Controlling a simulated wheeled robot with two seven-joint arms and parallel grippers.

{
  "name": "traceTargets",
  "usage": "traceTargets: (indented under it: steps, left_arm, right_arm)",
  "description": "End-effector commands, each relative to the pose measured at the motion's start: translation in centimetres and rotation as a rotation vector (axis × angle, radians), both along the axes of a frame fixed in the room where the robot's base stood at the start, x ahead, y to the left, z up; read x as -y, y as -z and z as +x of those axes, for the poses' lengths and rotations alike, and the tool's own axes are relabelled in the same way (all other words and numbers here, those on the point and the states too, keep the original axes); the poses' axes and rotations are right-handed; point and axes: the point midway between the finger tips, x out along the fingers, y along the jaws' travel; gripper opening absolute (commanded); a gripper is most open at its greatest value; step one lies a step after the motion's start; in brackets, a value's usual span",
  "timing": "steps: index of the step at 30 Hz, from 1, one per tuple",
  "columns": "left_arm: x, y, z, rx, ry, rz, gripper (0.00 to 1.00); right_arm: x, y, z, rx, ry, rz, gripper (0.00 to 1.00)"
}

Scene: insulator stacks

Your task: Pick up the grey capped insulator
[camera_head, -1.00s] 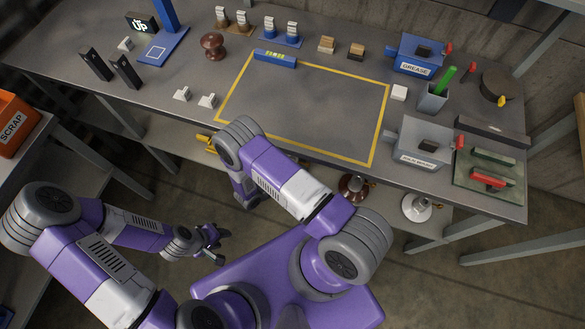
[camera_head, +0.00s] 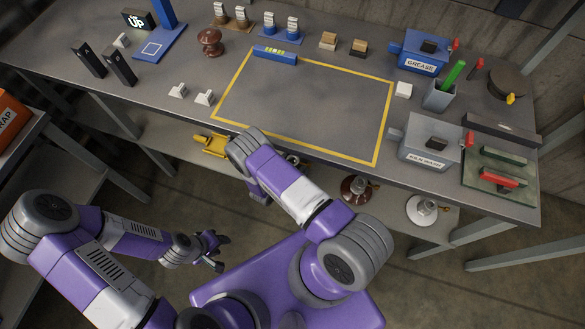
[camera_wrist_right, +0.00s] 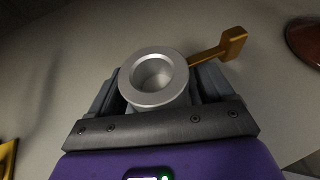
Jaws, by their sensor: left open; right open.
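In the right wrist view, a round grey metal cap with a hollow centre (camera_wrist_right: 155,78) sits between the fingers of my right gripper (camera_wrist_right: 158,88). The fingers are open on either side of it; contact cannot be told. A gold-coloured pin (camera_wrist_right: 218,48) sticks out beside the cap. The insulator's body below the cap is hidden. In the head view, my right arm reaches under the table's front edge and mostly hides this insulator, with a small metallic part (camera_head: 293,160) showing beside the arm. My left gripper (camera_head: 213,250) is open and empty at lower left, away from the table.
A brown insulator (camera_head: 357,190) and a white insulator (camera_head: 428,209) stand on the lower shelf to the right. A yellow object (camera_head: 212,146) lies on that shelf to the left. The tabletop (camera_head: 160,120) overhangs the shelf. The yellow-outlined area on top is clear.

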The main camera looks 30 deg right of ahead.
Motion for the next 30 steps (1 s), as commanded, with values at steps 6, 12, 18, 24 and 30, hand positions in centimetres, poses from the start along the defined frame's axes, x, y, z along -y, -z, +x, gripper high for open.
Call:
traceTargets:
  steps: [6,12,18,24,30]
  left_arm:
    - [0.01,-0.07,0.00,0.000,0.000,0.000,0.43]
    - [0.01,-0.07,0.00,0.000,0.000,0.000,0.43]
    - [0.00,-0.06,0.00,0.000,0.000,0.000,0.43]
    - [0.00,-0.06,0.00,0.000,0.000,0.000,0.43]
    - [0.00,-0.11,0.00,0.000,0.000,0.000,0.43]
  right_arm:
    - [-0.02,-0.09,0.02,0.000,0.000,0.000,0.75]
    - [-0.03,-0.08,0.02,0.001,0.000,0.000,0.44]
    - [-0.04,-0.09,0.02,0.001,0.000,0.000,0.14]
    - [0.00,-0.23,0.12,0.005,0.000,-0.002,0.00]
    - [-0.01,-0.31,0.13,0.005,-0.001,-0.002,0.00]
